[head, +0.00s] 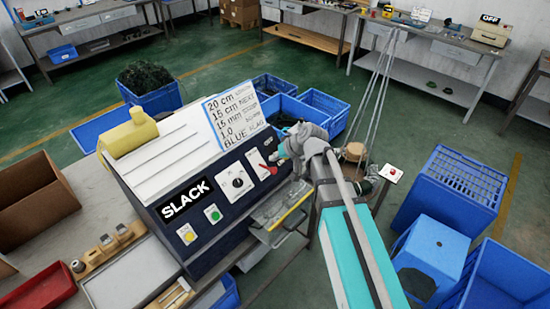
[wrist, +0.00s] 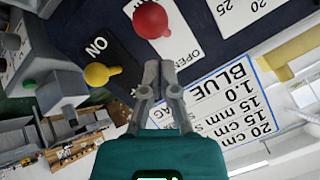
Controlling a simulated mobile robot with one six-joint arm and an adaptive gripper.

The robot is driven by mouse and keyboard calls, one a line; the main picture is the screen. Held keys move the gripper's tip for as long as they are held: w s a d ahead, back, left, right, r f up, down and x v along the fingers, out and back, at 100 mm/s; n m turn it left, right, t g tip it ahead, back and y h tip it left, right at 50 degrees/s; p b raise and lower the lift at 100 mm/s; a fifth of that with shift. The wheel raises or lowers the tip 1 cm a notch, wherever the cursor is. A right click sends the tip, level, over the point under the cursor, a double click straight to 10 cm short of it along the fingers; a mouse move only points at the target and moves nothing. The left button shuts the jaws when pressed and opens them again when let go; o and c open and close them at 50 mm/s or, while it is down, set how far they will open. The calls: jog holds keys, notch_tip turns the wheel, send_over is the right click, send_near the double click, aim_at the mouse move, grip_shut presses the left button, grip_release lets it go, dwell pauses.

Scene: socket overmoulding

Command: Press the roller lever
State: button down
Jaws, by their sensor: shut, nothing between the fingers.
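The machine's dark front panel (head: 200,225) carries a red lever (head: 264,168) on a white plate. In the wrist view its round red knob (wrist: 151,20) is near the top, above my fingertips, with a visible gap between them. A yellow-knobbed lever (wrist: 100,74) on a black plate marked "ON" is left of my fingertips. I cannot tell for sure which part is the roller lever. My gripper (wrist: 160,66) is shut and empty, its grey fingers together in front of the panel. In the head view my gripper (head: 277,155) is small beside the red lever.
A grey boxy mechanism (wrist: 60,90) is left in the wrist view. Blue crates (head: 455,190) stand on the floor at right. A red tray (head: 38,290) lies at lower left.

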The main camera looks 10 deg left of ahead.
jog(key=shift+w+a, duration=0.3)
jog(key=shift+a, duration=0.25)
jog(key=shift+w+r, duration=0.1)
jog(key=shift+r, duration=0.05)
jog(key=w+p+v, duration=0.2)
jog(key=p+v, duration=0.7)
jog(key=v, duration=0.2)
jog(key=shift+d+r, duration=0.2)
jog(key=shift+r, duration=0.2)
dwell(0.7)
